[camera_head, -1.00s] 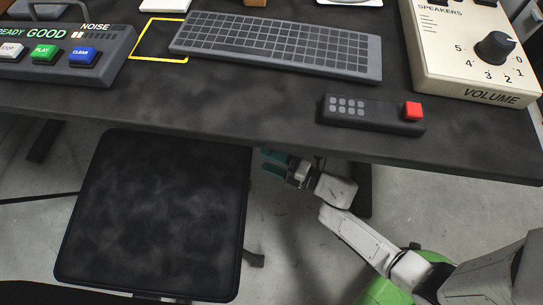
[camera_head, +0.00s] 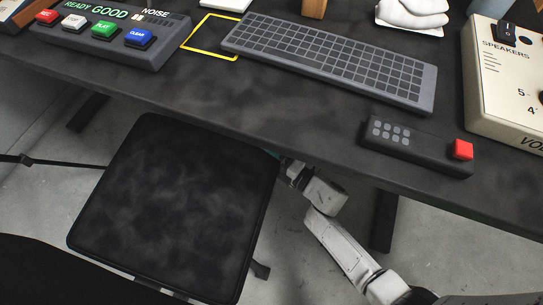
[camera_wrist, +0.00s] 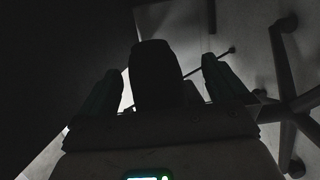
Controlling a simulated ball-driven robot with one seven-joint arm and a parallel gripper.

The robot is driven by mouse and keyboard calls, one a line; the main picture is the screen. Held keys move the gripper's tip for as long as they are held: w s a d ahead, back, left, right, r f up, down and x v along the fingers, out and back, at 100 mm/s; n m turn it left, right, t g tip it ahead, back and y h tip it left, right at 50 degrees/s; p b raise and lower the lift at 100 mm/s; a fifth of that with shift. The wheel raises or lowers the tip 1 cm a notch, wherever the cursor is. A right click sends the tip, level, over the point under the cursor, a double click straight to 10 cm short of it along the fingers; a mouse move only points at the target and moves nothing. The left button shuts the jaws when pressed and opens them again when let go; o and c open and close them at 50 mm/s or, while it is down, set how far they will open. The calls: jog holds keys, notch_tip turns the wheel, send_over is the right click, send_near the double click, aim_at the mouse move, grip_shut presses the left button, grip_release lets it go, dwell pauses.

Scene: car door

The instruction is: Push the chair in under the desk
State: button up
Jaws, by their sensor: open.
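The chair's black square seat (camera_head: 175,205) is in the head view, with its far edge at the front edge of the dark desk (camera_head: 260,125). Most of the seat is outside the desk. My gripper (camera_head: 277,158) is low beside the seat's far right corner, just under the desk edge. Its fingers are mostly hidden there, and I cannot tell whether they touch the chair. The wrist view shows my gripper (camera_wrist: 160,85) with fingers apart and a dark shape between them that I cannot identify. The chair's star-shaped base (camera_wrist: 285,95) is at the right there.
On the desk are a keyboard (camera_head: 330,60), a remote with a red button (camera_head: 418,145), a button panel (camera_head: 105,32) and a speaker volume box (camera_head: 505,80). A desk leg (camera_head: 384,220) stands right of my arm. Grey floor is open around the chair.

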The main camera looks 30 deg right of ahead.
grip_shut()
dwell(0.8)
